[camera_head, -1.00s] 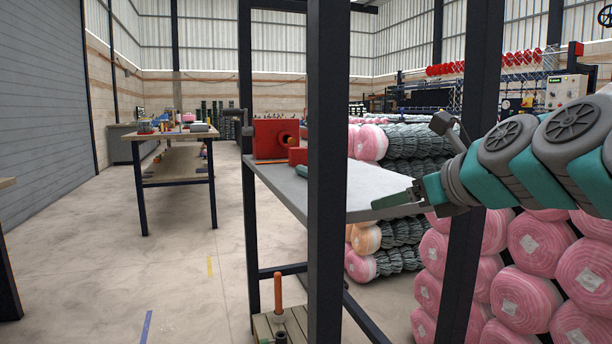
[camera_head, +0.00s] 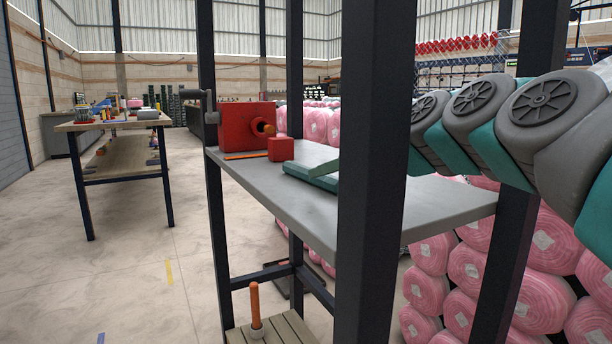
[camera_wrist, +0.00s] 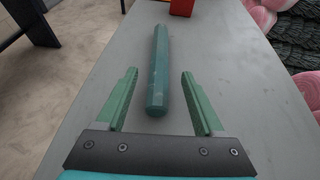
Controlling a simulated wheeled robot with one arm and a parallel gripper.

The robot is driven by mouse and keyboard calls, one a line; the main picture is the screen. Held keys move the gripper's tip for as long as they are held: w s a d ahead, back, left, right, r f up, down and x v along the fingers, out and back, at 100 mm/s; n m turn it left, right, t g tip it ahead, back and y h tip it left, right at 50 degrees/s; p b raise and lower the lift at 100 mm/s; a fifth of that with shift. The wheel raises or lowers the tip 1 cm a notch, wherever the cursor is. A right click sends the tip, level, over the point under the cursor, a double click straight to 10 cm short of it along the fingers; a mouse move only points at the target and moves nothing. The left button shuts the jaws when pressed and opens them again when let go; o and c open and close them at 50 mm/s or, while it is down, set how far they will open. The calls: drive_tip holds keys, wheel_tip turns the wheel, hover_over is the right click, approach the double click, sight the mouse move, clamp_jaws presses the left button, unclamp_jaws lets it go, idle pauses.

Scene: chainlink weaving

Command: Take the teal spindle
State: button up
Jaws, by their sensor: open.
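The teal spindle (camera_wrist: 158,88) is a long, plain bar lying on the grey bench top (camera_wrist: 100,115) in the wrist view. Its near end sits between the two green fingers of my gripper (camera_wrist: 159,72), and its far end reaches beyond the fingertips. The fingers are open, with a gap on each side of the spindle. I cannot tell their height above it. In the head view the spindle (camera_head: 303,176) lies near the red block, with a green fingertip beside it. A dark post hides the rest of my gripper there.
A red vise-like block (camera_head: 246,124), a small red cube (camera_head: 281,149) and a thin orange strip (camera_head: 247,156) are at the bench's far end. Dark posts (camera_head: 372,200) frame the bench. A lower shelf (camera_head: 290,331) holds an orange-handled tool (camera_head: 255,305). Pink-ended rolls (camera_head: 470,270) stand behind.

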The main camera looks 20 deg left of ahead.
drive_tip(key=x, duration=0.5)
drive_tip(key=shift+w+a+b, duration=0.2)
drive_tip(key=shift+a+b, duration=0.1)
clamp_jaws()
idle(0.3)
